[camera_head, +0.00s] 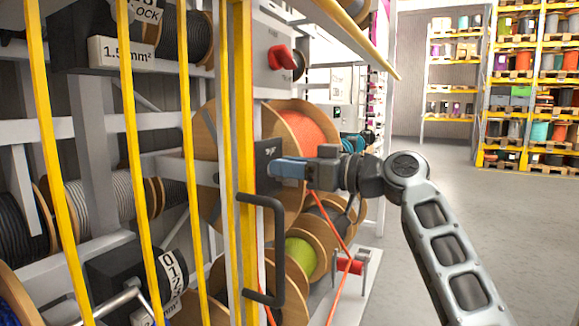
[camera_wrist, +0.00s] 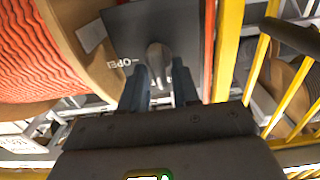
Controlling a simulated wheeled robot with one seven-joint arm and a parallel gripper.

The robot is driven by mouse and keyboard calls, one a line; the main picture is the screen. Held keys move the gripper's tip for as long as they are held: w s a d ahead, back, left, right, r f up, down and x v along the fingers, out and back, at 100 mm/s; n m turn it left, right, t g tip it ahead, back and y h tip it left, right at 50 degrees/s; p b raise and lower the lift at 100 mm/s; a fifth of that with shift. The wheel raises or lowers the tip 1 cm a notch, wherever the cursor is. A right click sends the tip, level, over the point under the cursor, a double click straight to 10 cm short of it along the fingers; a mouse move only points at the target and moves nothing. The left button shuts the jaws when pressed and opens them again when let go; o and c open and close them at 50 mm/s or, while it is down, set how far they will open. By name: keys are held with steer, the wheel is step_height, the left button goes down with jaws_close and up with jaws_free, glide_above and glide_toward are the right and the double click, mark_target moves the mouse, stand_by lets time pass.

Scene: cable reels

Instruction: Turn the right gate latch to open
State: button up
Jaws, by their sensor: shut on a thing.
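The right gate latch has a dark square plate (camera_head: 266,155) at the gate's right edge, beside a yellow post. In the wrist view the plate (camera_wrist: 188,28) carries white lettering, partly cut off, that reads like "OPE". A grey latch lever (camera_wrist: 157,55) stands out from the plate between my fingers. My gripper (camera_head: 279,168) reaches the plate from the right, with its blue-grey fingers level. In the wrist view my gripper (camera_wrist: 160,88) is shut on the lever, one finger on each side. In the head view the fingers hide the lever.
A black pull handle (camera_head: 280,245) juts out below the latch. Yellow gate bars (camera_head: 130,130) fill the left, with cable reels behind. An orange cable reel (camera_head: 298,125) sits just behind my gripper. A red knob (camera_head: 283,57) is above. The floor (camera_head: 470,215) at right is open.

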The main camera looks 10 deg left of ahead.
jaws_close()
steer(key=shift+m, duration=0.3)
steer(key=shift+w+d+f+m+p, duration=0.15)
steer(key=shift+m+p, duration=1.25)
steer(key=shift+m, duration=1.5)
steer(key=shift+w+f+m+p, duration=0.2)
steer(key=shift+m+p, duration=1.2)
steer(key=shift+m, duration=1.5)
steer(key=shift+w+d+f+m+p, duration=0.15)
steer(key=shift+m+p, duration=1.25)
steer(key=shift+m, duration=1.5)
steer(key=o, duration=0.6)
jaws_free()
